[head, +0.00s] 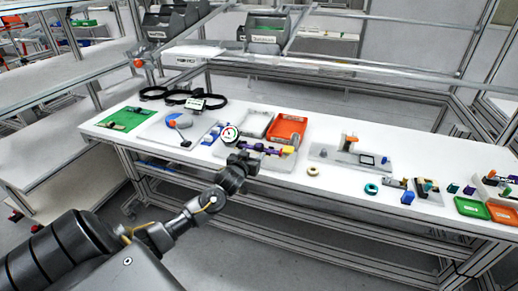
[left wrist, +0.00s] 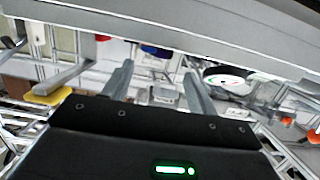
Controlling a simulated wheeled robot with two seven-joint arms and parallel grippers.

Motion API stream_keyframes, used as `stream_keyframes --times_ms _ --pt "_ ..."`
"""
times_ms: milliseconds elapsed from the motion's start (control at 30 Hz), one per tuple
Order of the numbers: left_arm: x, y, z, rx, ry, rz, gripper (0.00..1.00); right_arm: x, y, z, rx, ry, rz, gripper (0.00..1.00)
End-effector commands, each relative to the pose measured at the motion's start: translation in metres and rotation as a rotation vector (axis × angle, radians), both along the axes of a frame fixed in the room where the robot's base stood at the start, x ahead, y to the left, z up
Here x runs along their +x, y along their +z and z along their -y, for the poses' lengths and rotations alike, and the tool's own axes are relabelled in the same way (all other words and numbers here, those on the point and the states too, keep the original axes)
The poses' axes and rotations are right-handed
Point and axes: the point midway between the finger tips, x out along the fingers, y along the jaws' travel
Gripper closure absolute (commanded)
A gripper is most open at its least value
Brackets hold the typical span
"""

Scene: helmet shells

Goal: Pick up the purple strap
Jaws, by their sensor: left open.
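A narrow purple piece, which looks like the purple strap (head: 254,147), lies on the white table in front of the orange tray, with a yellow-orange part at its right end. My left gripper (head: 240,161) is just in front of it, at the table's front edge. In the left wrist view my left gripper (left wrist: 157,84) has its two fingers apart, and I see nothing held between them. I cannot make out the strap for certain in that view. The head view does not show whether the fingers touch the strap. My right gripper is not in view.
A round white gauge (head: 229,134) stands close to the left of the strap. Behind it are an orange tray (head: 287,127) and a grey tray (head: 257,124). A tan ring (head: 313,171) lies to the right. The white table (head: 345,192) has bare room near its front edge.

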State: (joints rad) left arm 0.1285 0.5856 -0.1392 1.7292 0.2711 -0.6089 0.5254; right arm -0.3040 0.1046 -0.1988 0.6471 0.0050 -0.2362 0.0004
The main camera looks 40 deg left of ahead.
Motion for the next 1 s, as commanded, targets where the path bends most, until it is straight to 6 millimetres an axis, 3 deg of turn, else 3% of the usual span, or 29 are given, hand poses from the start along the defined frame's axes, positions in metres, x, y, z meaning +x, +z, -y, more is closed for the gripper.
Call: stream_keyframes --times_ms 367,700,1000 --pt "0.019 -0.003 -0.007 0.000 0.000 -0.001 0.42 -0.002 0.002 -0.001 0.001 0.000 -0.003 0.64" --pt "0.058 -0.010 -0.023 -0.001 0.000 -0.002 0.42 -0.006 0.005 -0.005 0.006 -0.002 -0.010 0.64" --pt "0.061 -0.011 -0.023 -0.001 -0.001 -0.002 0.42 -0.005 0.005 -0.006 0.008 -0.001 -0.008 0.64"
